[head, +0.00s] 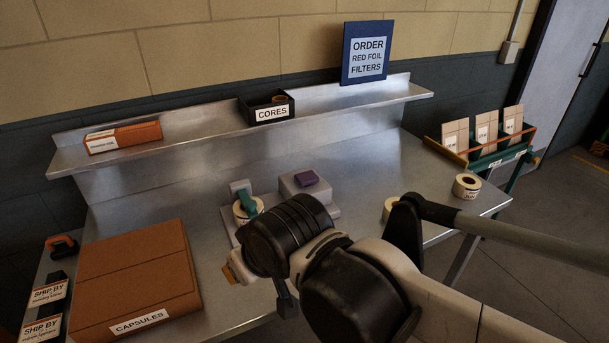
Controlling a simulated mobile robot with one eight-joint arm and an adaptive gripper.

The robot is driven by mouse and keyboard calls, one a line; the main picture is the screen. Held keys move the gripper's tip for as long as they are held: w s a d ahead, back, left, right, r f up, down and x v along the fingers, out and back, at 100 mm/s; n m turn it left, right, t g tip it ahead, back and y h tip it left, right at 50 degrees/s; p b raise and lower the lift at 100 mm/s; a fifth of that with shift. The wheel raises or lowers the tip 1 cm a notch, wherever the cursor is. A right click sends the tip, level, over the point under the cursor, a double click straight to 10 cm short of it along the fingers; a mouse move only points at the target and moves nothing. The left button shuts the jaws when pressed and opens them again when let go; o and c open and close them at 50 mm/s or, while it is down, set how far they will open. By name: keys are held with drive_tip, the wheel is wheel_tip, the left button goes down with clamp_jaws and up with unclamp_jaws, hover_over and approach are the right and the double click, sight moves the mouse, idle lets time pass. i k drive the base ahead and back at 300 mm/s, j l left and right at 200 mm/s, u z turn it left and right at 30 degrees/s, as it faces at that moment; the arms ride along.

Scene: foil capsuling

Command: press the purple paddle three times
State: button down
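The purple paddle (307,178) sits on top of a light grey block-shaped machine (292,190) near the middle of the steel bench. Its top is in plain view and nothing touches it. My arm reaches in from the lower right, and its black wrist covers the bench just in front of the machine. My gripper (287,302) is mostly hidden behind the wrist; only a dark part shows below it. It is nearer to me than the paddle and apart from it. Its fingers cannot be made out.
A tape roll with a teal part (246,207) stands left of the paddle. A brown capsules box (135,280) lies front left. Another roll (467,186) is at the right. A shelf (200,128) runs behind with a cores bin (268,108).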

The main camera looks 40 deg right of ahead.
sight(306, 178)
drive_tip(key=i+j+z, duration=0.2)
drive_tip(key=z, duration=0.2)
drive_tip(key=i+j+z, duration=0.15)
drive_tip(key=j+z, duration=0.25)
drive_tip(key=i+j+z, duration=0.15)
drive_tip(key=z, duration=0.25)
drive_tip(key=j, duration=0.1)
